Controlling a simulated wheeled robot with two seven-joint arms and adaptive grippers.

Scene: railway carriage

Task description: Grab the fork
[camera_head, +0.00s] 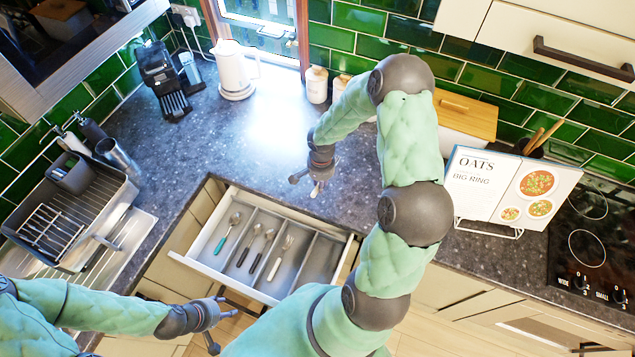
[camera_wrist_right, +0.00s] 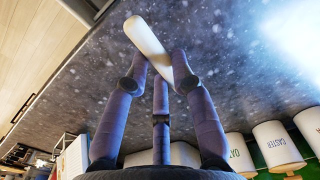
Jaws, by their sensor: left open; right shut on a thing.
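The open drawer (camera_head: 195,264) holds cutlery in compartments. A piece with a pale handle (camera_head: 274,268) that looks like a fork lies in the third compartment from the left. My right gripper (camera_head: 312,184) is over the dark counter behind the drawer. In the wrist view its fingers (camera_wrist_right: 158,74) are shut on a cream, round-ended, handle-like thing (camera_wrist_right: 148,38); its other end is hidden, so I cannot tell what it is. My left gripper (camera_head: 220,322) is open and empty, low in front of the drawer.
A teal-handled spoon (camera_head: 221,243) and two dark-handled pieces (camera_head: 243,256) lie in the drawer's left compartments. The rightmost compartment looks empty. A dish rack (camera_head: 120,210) stands left, a kettle (camera_head: 234,72) at the back, a recipe book (camera_head: 490,185) right. The middle counter is clear.

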